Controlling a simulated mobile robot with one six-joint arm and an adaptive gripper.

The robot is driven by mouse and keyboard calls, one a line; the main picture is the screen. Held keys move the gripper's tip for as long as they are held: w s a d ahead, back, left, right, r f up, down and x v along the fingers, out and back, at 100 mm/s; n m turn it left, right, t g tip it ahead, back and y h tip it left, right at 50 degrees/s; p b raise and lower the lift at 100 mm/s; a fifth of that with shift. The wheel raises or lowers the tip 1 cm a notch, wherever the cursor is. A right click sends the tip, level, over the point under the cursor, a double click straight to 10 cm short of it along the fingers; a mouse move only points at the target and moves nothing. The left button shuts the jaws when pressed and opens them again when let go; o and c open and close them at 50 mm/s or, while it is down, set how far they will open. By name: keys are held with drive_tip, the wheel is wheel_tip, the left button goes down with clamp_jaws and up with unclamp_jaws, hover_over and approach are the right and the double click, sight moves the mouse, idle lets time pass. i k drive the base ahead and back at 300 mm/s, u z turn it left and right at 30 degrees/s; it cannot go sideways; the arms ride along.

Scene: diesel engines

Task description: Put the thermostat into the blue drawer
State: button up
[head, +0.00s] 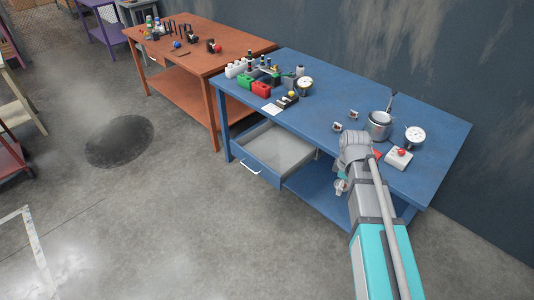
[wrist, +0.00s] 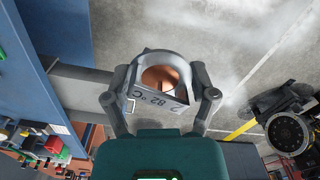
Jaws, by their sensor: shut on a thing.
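My gripper (wrist: 160,98) is shut on the thermostat (wrist: 163,75), a grey metal housing marked "82 °C" with a round opening and copper-coloured inside. In the head view my gripper (head: 341,186) hangs at the front edge of the blue table, right of the drawer and apart from it; the thermostat is too small to make out clearly there. The blue drawer (head: 262,160) is pulled out under the left part of the blue table. Its grey inside looks empty.
The blue table (head: 325,100) carries bottles, red (head: 261,89) and green cans, gauges (head: 415,135), a metal pot (head: 379,125) and a red-button box (head: 398,157). An orange table (head: 190,60) stands to the left. The floor before the drawer is clear. A dark engine part (wrist: 285,125) shows in the wrist view.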

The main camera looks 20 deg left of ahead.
sight(279, 158)
drive_tip(key=u, duration=0.65)
drive_tip(key=i, duration=1)
